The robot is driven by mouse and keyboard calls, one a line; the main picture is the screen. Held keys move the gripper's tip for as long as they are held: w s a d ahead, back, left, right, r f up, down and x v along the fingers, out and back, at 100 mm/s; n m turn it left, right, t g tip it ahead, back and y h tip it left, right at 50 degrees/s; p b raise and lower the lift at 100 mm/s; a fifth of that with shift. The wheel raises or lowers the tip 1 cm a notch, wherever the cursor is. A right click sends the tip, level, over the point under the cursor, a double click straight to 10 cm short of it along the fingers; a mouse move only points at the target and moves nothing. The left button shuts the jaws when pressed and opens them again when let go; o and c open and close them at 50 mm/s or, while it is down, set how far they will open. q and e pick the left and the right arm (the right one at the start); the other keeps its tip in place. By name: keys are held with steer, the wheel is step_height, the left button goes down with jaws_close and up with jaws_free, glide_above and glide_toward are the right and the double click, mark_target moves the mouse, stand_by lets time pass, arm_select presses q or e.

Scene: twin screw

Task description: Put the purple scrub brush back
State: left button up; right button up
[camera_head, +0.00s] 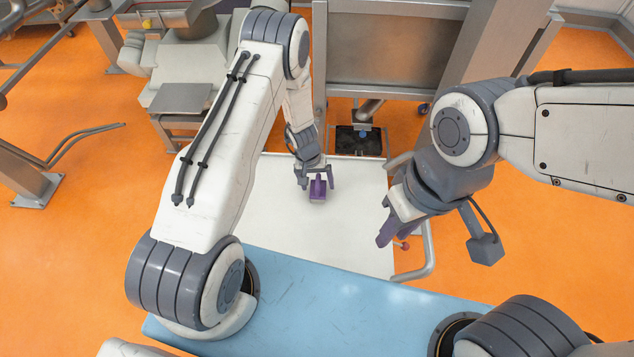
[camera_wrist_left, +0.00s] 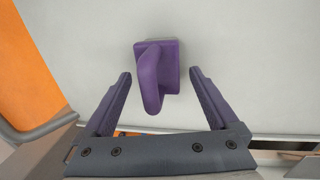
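The purple scrub brush (camera_head: 318,190) is at my left gripper on the far half of the white table top (camera_head: 350,235). In the left wrist view the brush (camera_wrist_left: 168,65) shows a rectangular base and a raised handle that points toward the gripper. My left gripper (camera_head: 317,180) is open, with one finger on each side of the handle and clear gaps to both; it also shows in the left wrist view (camera_wrist_left: 163,85). I cannot tell whether the brush rests on the surface. My right gripper (camera_head: 385,228) is empty over the right edge of the table top; its fingers look close together.
A light blue surface (camera_head: 330,300) lies in front of the white table top. A bent metal rail (camera_head: 428,250) runs along its right side. A dark square tray (camera_head: 358,142) sits beyond its far edge, under a large metal machine (camera_head: 385,55). The near middle of the white top is clear.

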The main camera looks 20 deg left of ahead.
arm_select(q)
steer(key=shift+r, duration=0.15)
step_height(320, 180, up, 12)
steer(key=a, duration=0.2)
steer(key=s+d+r+m, duration=0.2)
steer(key=s+d+r, duration=0.1)
steer(key=d+r, duration=0.35)
steer(key=s+d+r+m, duration=0.3)
steer(key=s+r, duration=0.3)
steer(key=s, duration=0.2)
steer(key=s+d+r+m, duration=0.2)
steer(key=s+d+r, duration=0.2)
steer(key=s+r, duration=0.35)
steer(key=s+a+r+m+y, duration=0.1)
steer(key=s+a+r+m, duration=0.1)
steer(key=s, duration=0.7)
steer(key=shift+r+m+b, duration=0.15)
steer(key=shift+m+b, duration=0.15)
steer(key=shift+b, duration=0.1)
